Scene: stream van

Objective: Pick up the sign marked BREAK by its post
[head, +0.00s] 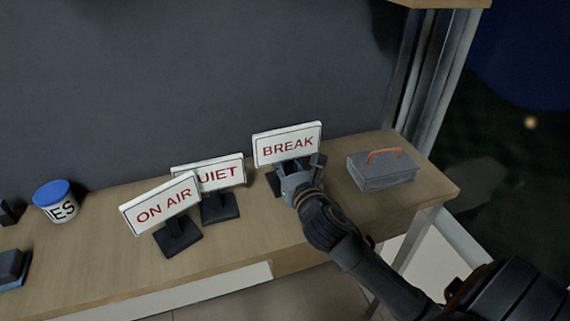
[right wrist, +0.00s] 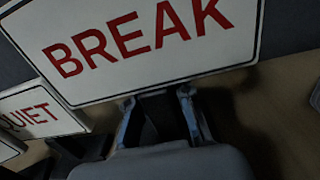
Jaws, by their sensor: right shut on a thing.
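The BREAK sign (head: 287,145) is a white board with red letters and a dark frame. It stands near the back of the wooden bench, right of the other signs. My right gripper (head: 297,176) is at its post, just below the board, and is shut on it. In the right wrist view the BREAK board (right wrist: 135,42) fills the top, and the fingers (right wrist: 158,112) sit on both sides of the dark post (right wrist: 156,115). The gripper hides most of the post and base in the head view. My left gripper is not in view.
The QUIET sign (head: 222,173) and ON AIR sign (head: 163,205) stand close by on the left. A grey toolbox (head: 382,172) with an orange handle is on the right. A blue-lidded tub (head: 56,202) stands far left. The bench front (head: 215,255) is clear.

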